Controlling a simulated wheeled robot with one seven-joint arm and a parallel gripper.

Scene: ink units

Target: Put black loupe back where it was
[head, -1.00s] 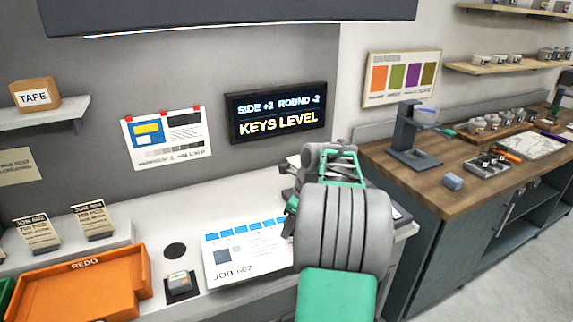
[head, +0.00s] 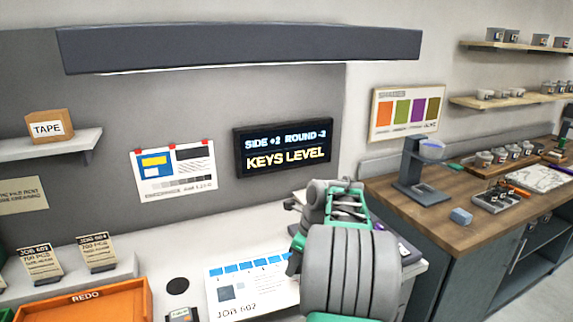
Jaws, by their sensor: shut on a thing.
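My gripper (head: 348,190), with green and grey parts, is over the right part of the white bench (head: 150,262), pointing away from me. It is shut, and my wrist hides its fingertips and most of what they hold. I take the held thing to be the black loupe, but cannot make out its shape. A flat black disc (head: 177,286) lies on the bench, left of the job sheet (head: 245,285). Nothing stands on the disc.
A small block on a dark pad (head: 181,315) is in front of the disc. An orange REDO tray (head: 120,298) is at the left. A lit sign (head: 284,148) hangs on the wall. A wooden-topped counter (head: 440,225) stands at the right.

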